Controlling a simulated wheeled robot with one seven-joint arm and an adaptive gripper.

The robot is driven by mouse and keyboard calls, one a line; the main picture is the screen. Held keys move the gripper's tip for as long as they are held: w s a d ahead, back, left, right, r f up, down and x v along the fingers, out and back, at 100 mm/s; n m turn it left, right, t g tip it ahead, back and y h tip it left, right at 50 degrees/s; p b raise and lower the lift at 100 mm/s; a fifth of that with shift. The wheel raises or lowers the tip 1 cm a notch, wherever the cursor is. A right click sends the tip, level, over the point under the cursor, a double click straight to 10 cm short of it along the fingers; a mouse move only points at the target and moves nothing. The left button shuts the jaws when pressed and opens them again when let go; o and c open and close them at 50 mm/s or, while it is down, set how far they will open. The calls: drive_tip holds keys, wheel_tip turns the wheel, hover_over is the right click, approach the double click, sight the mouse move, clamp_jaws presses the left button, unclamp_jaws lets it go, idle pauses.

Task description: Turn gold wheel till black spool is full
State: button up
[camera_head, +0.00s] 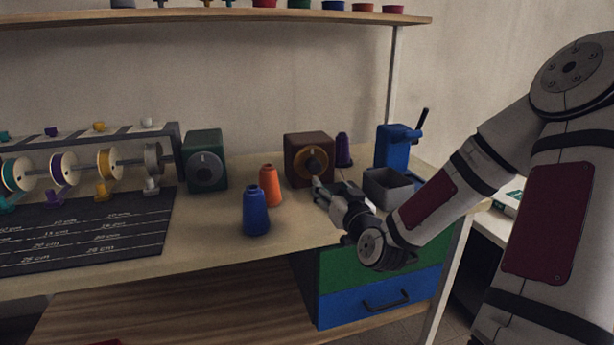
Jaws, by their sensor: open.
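The gold wheel (298,163) is a ring on the front of a dark brown box (311,139) at the back of the workbench. A dark round centre shows inside the ring. My gripper (318,186) is open, with its fingertips just below and in front of the wheel. I cannot tell whether a fingertip touches it. I cannot pick out a black spool for certain. A rack at the left holds a teal spool (18,174), a purple spool (63,168), a gold spool (106,163) and a grey one (153,158).
Blue (256,212) and orange (270,187) thread cones stand left of my gripper. A green box with a grey dial (205,165), a purple cone (344,150), a grey bin (387,187) and a blue device (393,149) stand nearby. A black measuring mat (90,235) lies left.

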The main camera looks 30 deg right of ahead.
sight(316, 169)
drive_tip(key=b+x, duration=0.2)
drive_tip(key=x, duration=1)
drive_tip(key=shift+w+d, duration=0.15)
drive_tip(key=shift+w, duration=0.05)
drive_tip(key=c, duration=1.1)
